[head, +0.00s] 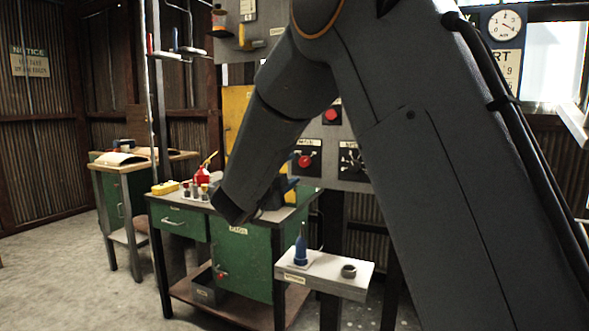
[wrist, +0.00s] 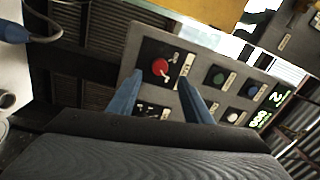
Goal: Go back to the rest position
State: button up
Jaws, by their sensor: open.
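My gripper (wrist: 158,78) shows in the wrist view as two blue fingers spread apart, with nothing between them. Beyond the fingers is a grey control panel (wrist: 210,115) with a red knob (wrist: 160,68), seen tilted. In the head view my dark arm reaches down and left over the green workbench (head: 240,262). A bit of blue shows beside the arm's lower end there, but the fingertips are mostly hidden. I cannot tell from these views whether the fingers touch the panel.
A small grey shelf (head: 325,277) at the bench's right holds a blue pointed bottle (head: 301,252) and a dark ring (head: 349,271). Small items, including a red can (head: 202,175) and a yellow block (head: 165,187), sit on the bench. Open floor (head: 70,270) lies to the left.

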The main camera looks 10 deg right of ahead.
jog(key=shift+s+a, duration=0.15)
jog(key=shift+s, duration=0.05)
jog(key=s+a+f+n+g+y+p, duration=0.2)
jog(key=s+f+n+g+y+p, duration=0.4)
jog(key=s+f+n+y, duration=0.65)
jog(key=s+d+f+n+g+p, duration=0.1)
jog(key=s+d+n+g+p, duration=0.1)
jog(key=s, duration=0.8)
jog(key=s+d+f+n+g+h+p, duration=0.1)
jog(key=s+n+g, duration=0.3)
jog(key=s, duration=0.6)
jog(key=s+d+f+n+g+p, duration=0.1)
jog(key=s+d+n+g+p, duration=0.2)
jog(key=s, duration=0.7)
jog(key=shift+d+f+n, duration=0.15)
jog(key=shift+d+n, duration=0.1)
jog(key=shift+n, duration=0.6)
jog(key=shift+h, duration=0.25)
